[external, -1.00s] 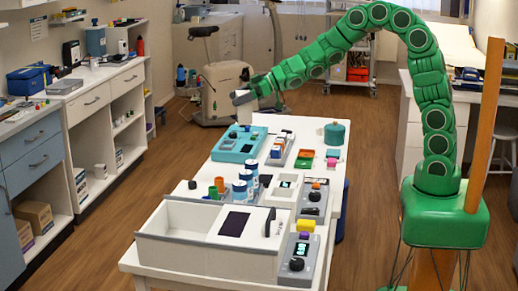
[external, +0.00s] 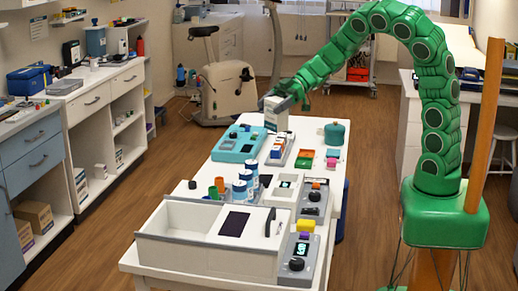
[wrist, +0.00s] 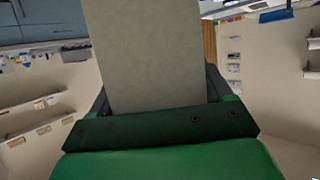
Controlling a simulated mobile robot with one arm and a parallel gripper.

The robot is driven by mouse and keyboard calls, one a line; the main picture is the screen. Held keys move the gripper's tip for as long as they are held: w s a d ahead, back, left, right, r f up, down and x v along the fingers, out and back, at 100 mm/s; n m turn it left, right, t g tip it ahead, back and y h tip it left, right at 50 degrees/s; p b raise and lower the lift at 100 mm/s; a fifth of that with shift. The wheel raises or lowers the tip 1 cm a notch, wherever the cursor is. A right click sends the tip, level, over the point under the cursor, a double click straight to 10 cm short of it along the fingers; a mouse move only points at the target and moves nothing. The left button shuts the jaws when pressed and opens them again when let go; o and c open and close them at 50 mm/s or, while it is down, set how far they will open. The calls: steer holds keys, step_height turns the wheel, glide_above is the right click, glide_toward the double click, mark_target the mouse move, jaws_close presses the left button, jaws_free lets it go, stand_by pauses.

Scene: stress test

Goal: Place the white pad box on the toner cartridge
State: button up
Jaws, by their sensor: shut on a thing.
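My gripper (external: 276,104) is shut on a white box (external: 277,122), which I take to be the white pad box. It hangs roughly upright over the far part of the white table. In the wrist view the box (wrist: 145,55) is a large pale face between the dark fingers of my gripper (wrist: 160,102). Below the box is a long grey unit (external: 288,152) with orange and white parts; I cannot tell whether the box touches it. I cannot tell for certain which thing is the toner cartridge.
A teal tray (external: 238,145) lies left of the grey unit. Small green and orange trays (external: 305,153) and a teal round pot (external: 334,134) are on the right. Several blue-and-white cans (external: 245,183) and a large white open bin (external: 180,218) are nearer the camera.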

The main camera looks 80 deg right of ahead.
steer(key=s+a+f+n+g+y, duration=0.1)
steer(key=s+f+n+g, duration=0.1)
steer(key=s, duration=0.8)
steer(key=s+f+n+g+y, duration=0.1)
steer(key=s+f+n+g, duration=0.15)
steer(key=s, duration=0.85)
steer(key=shift+m+t, duration=0.35)
steer(key=shift+t, duration=0.1)
steer(key=shift+w+d+f, duration=0.1)
steer(key=shift+w+f, duration=3.15)
steer(key=shift+w, duration=0.25)
steer(key=shift+w+d+f, duration=0.1)
steer(key=shift+w+f, duration=3.1)
steer(key=shift+w, duration=0.3)
steer(key=shift+f, duration=0.1)
steer(key=o, duration=1)
steer(key=shift+o, duration=0.2)
steer(key=v, duration=1.2)
